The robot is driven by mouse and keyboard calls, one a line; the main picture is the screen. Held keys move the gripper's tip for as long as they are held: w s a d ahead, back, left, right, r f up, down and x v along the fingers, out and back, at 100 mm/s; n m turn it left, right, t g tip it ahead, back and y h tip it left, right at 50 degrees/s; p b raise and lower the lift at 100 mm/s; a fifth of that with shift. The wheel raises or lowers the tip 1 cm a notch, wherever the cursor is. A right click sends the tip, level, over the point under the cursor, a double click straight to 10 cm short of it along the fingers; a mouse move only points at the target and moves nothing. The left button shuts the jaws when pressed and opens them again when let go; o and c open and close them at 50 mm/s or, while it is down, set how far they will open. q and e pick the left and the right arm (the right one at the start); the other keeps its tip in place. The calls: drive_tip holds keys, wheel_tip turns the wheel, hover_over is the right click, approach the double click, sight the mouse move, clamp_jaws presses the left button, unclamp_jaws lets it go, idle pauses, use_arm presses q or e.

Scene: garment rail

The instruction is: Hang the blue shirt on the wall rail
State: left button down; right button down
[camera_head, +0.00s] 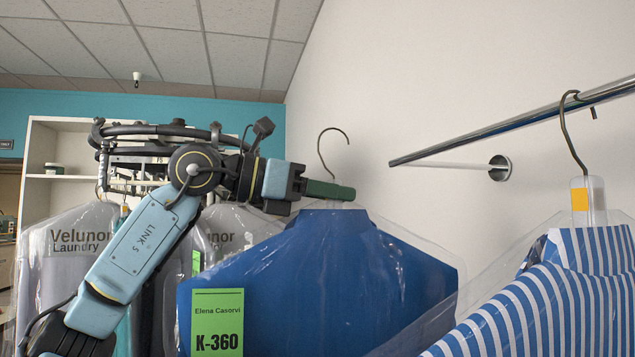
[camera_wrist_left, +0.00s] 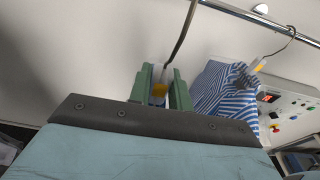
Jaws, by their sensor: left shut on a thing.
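The blue shirt (camera_head: 320,270) hangs in clear plastic with a green K-360 tag (camera_head: 217,322) on its front. My left gripper (camera_head: 332,190) is shut on its hanger just below the hook. The metal hook (camera_head: 322,150) stands up above the green fingers, its tip curving to the right. The wall rail (camera_head: 450,145) is a chrome bar at the right; its free end is right of the hook, with a gap between them in the picture. In the left wrist view the gripper (camera_wrist_left: 160,88) holds the hanger neck, and the hook stem (camera_wrist_left: 181,38) rises between the fingers toward the rail (camera_wrist_left: 240,13).
A blue-and-white striped shirt (camera_head: 570,290) in plastic hangs from the rail farther right. A round wall mount (camera_head: 500,168) holds the rail. Bagged garments (camera_head: 70,250) hang behind my left arm, near a white shelf (camera_head: 60,135). A control panel (camera_wrist_left: 285,108) shows in the left wrist view.

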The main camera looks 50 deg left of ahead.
use_arm(q)
drive_tip(key=shift+w+d+r+p, duration=0.1)
drive_tip(key=shift+w+d+p, duration=0.2)
drive_tip(key=shift+w+p, duration=0.45)
drive_tip(key=shift+w+d+r+p, duration=0.1)
drive_tip(key=shift+w+d+p, duration=0.25)
drive_tip(key=shift+w+p, duration=0.35)
drive_tip(key=shift+w+d+p, duration=0.3)
drive_tip(key=shift+w+p, duration=0.35)
drive_tip(key=shift+w, duration=0.1)
drive_tip(key=shift+p+x, duration=0.9)
drive_tip(key=shift+x, duration=0.05)
drive_tip(key=shift+w+d+r+p, duration=0.2)
drive_tip(key=shift+w+p, duration=0.3)
drive_tip(key=shift+p, duration=0.25)
drive_tip(key=shift+w+d+r+p, duration=0.1)
drive_tip(key=shift+w+d+p, duration=0.2)
drive_tip(key=shift+w+p, duration=0.55)
drive_tip(key=shift+w+d+r+p, duration=0.1)
drive_tip(key=shift+w+d+p, duration=0.25)
drive_tip(key=shift+p, duration=0.95)
drive_tip(key=shift+w+a, duration=0.1)
drive_tip(key=shift+w, duration=0.05)
